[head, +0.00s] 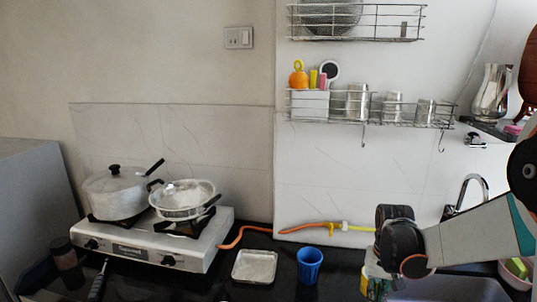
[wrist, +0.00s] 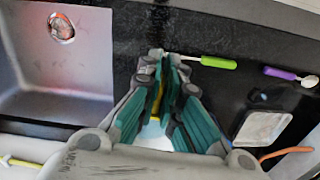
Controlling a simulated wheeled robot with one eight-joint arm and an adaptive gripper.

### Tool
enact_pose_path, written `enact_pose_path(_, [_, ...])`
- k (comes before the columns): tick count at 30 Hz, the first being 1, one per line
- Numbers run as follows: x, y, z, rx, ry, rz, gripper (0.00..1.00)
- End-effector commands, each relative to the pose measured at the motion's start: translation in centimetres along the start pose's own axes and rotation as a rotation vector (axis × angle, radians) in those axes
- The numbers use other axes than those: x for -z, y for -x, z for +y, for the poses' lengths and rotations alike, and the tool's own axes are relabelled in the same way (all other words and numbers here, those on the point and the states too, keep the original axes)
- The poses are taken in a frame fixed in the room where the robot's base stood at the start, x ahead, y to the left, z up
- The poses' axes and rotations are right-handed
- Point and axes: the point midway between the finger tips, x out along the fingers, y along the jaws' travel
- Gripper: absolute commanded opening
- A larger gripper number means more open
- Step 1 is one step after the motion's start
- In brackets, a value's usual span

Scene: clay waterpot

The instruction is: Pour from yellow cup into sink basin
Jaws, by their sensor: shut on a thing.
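My gripper (head: 374,274) is at the lower right of the head view, over the counter just left of the sink basin (head: 462,287). In the wrist view my gripper (wrist: 172,92) has its teal-padded fingers close together around a narrow yellow strip, the yellow cup (wrist: 157,98). Only a little of the yellow cup (head: 364,284) shows in the head view; the fingers hide most of it, so its tilt and contents cannot be told. The sink basin (wrist: 45,78) lies at the left in the wrist view, with a round drain, and the gripper is beside it.
A blue cup (head: 309,265) and a white square tray (head: 254,266) stand left of the gripper. A stove (head: 150,245) with pots is further left. A faucet (head: 478,181) rises behind the basin. Green-handled (wrist: 218,62) and purple-handled (wrist: 280,73) utensils lie on the dark counter.

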Motion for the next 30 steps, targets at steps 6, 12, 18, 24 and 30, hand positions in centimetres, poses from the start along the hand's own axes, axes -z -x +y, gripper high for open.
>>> enact_pose_path(6, [-0.8,-3.6,-3.2,0.000,0.106,0.004,0.00])
enact_pose_path(12, [-1.5,-7.2,-6.2,0.001,0.212,0.004,0.00])
enact_pose_path(18, [-2.3,-9.2,-7.9,0.001,0.279,0.005,0.00])
enact_pose_path(24, [-2.4,-9.2,-8.0,0.002,0.285,0.005,0.00])
enact_pose_path(30, [-2.3,-9.2,-8.1,0.001,0.284,0.005,0.00])
